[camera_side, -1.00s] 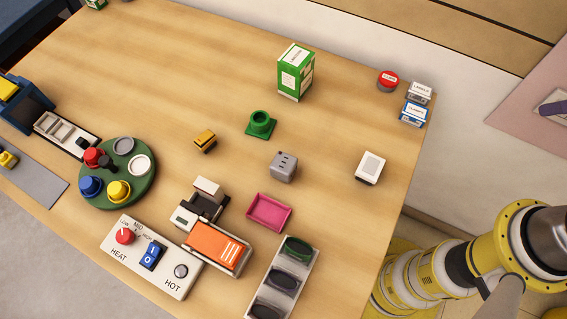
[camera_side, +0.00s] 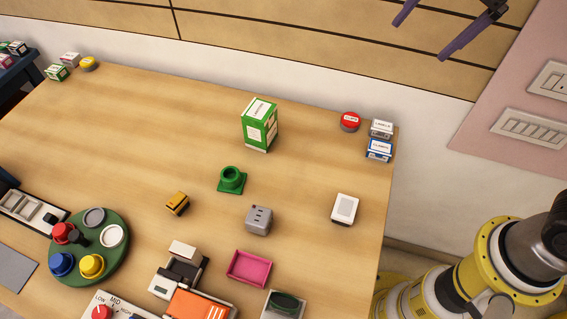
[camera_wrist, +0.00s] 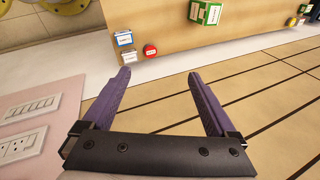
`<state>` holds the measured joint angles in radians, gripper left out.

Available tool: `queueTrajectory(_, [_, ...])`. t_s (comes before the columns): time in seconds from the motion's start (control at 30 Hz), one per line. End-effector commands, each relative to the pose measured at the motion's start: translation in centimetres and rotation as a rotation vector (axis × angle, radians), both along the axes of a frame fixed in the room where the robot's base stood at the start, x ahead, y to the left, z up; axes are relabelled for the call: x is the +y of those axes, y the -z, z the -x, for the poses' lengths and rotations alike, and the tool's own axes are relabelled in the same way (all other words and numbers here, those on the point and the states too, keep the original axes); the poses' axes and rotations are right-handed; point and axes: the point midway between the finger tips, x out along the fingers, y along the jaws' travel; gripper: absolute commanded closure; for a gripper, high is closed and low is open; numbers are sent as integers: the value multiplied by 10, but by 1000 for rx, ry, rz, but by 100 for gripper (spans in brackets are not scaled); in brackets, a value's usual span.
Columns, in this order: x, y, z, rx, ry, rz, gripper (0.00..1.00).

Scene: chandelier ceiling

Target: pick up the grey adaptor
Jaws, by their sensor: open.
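The grey adaptor (camera_side: 259,220) is a small grey block with dark slots on its top and a small red spot. It sits upright on the wooden table in the side view, between the green ring-shaped part and the pink tray. My gripper (camera_side: 422,38) shows at the top right of the side view, far from the adaptor and beyond the table's back edge. In the wrist view my gripper (camera_wrist: 159,75) has its two purple fingers spread wide with nothing between them. The adaptor is not visible in the wrist view.
Near the adaptor stand a green part (camera_side: 232,179), a yellow block (camera_side: 178,203), a white block (camera_side: 345,208) and a pink tray (camera_side: 249,268). A tall green box (camera_side: 260,125) stands behind. Bare wood surrounds the adaptor. Switch panels (camera_side: 531,131) are on the wall at right.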

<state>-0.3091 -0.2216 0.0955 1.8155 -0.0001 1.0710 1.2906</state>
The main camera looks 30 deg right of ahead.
Motion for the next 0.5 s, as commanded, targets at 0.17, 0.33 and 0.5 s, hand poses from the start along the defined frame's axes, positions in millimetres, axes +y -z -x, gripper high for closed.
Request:
queueTrajectory(0.17, [87, 29, -43, 118, 38, -28, 7])
queueTrajectory(0.33, [177, 79, -55, 216, 14, -1, 7])
queueTrajectory(0.5, [252, 140, -36, 290, -102, 74, 7])
